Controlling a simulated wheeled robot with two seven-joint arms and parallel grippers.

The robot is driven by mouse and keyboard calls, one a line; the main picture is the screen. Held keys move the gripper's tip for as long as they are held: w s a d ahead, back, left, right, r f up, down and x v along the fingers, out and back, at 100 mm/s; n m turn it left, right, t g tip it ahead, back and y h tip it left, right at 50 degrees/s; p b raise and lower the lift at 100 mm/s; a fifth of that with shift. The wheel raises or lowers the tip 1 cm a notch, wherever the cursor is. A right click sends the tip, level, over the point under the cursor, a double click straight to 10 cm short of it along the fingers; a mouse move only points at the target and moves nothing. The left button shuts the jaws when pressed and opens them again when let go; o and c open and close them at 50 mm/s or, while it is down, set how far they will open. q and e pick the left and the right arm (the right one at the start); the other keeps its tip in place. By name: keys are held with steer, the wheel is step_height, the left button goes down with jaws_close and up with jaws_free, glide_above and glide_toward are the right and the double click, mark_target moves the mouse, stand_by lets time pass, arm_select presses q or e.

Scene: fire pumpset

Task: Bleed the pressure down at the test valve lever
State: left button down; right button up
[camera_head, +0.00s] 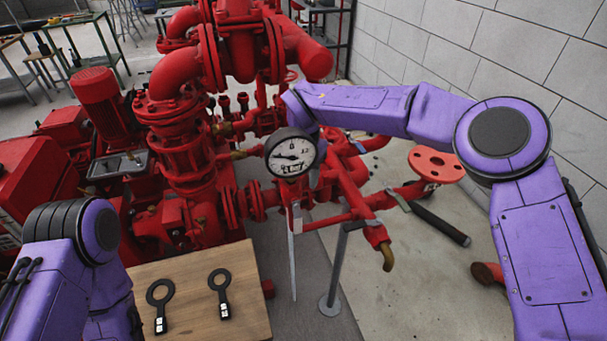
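A round white-faced pressure gauge (290,153) with a dark rim faces me in the middle of the red pipework. A long lever with a black grip (440,224) slants down to the right beside the red pipe; it looks like the test valve lever. My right arm reaches in from the right, and its wrist is just behind and above the gauge. My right gripper (315,178) is mostly hidden by the gauge, so its fingers and any contact cannot be made out. It is well left of the black-gripped lever. My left arm is at the lower left, its gripper out of view.
A wooden board (245,314) in front holds two black ring-ended tags (160,303). A brass outlet (387,258) hangs from the red pipe. A grey stand (330,305) rises from the floor. Red pumps fill the left; a block wall closes the right.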

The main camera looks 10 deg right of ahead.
mark_target(304, 182)
steer(key=shift+r, duration=0.1)
step_height(304, 182, up, 10)
steer(key=shift+r, duration=0.2)
